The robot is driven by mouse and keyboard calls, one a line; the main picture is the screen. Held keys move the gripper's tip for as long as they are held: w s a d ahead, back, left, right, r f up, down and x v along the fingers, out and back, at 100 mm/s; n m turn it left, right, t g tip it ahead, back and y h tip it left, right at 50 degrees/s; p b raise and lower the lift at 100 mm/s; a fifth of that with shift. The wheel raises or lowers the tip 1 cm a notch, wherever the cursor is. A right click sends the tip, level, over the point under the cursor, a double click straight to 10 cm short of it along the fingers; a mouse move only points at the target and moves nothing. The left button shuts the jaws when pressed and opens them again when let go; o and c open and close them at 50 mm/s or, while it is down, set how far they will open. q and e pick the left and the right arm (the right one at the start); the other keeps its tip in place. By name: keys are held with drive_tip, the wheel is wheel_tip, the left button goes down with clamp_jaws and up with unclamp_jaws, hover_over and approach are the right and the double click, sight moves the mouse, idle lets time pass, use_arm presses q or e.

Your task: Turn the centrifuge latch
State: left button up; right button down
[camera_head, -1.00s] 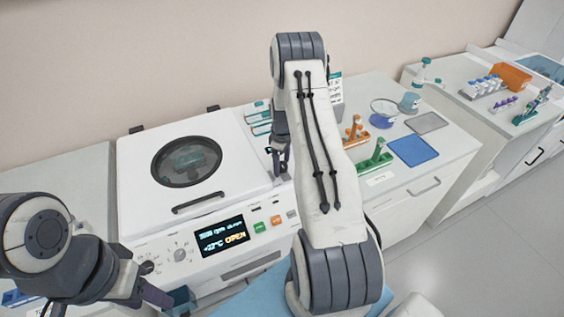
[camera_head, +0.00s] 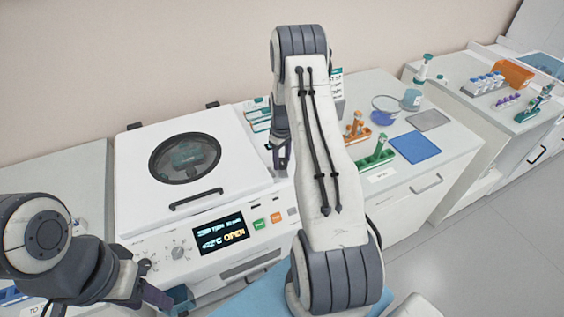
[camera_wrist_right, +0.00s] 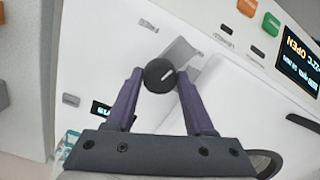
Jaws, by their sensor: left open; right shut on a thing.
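The white centrifuge (camera_head: 130,215) stands on the bench at left, its lid (camera_head: 240,170) lying down with a round dark window. Its display (camera_head: 219,233) reads OPEN. The latch, a round black knob (camera_wrist_right: 159,76) with a white mark, shows in the right wrist view beside the lid's corner, the mark slanting. My right gripper (camera_wrist_right: 158,78) is shut on this knob, one purple finger on each side. In the head view my right gripper (camera_head: 279,160) is at the lid's right side and the knob is hidden. My left gripper (camera_head: 148,287) is open and empty, low in front of the centrifuge.
Right of the centrifuge are an orange tube rack (camera_head: 357,131), a green rack (camera_head: 376,156), a blue mat (camera_head: 415,147) and a grey mat (camera_head: 428,120). A further bench (camera_head: 470,85) holds more racks and an orange box (camera_head: 513,74). My right arm crosses the middle of the head view.

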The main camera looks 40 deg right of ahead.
drive_tip(key=m+b, duration=0.1)
drive_tip(key=m, duration=0.2)
drive_tip(key=shift+f+m+b, duration=0.1)
drive_tip(key=shift+m+b, duration=0.2)
drive_tip(key=shift+b, duration=0.1)
drive_tip(key=m+b, duration=0.1)
drive_tip(key=m, duration=0.2)
drive_tip(key=shift+m, duration=0.3)
drive_tip(key=m+b, duration=0.1)
drive_tip(key=m, duration=0.2)
drive_tip(key=shift+m, duration=0.3)
drive_tip(key=shift+m+b, duration=0.6)
drive_tip(key=shift+m, duration=1.2)
drive_tip(key=shift+c, duration=1.3)
unclamp_jaws()
drive_tip(key=shift+r, duration=0.2)
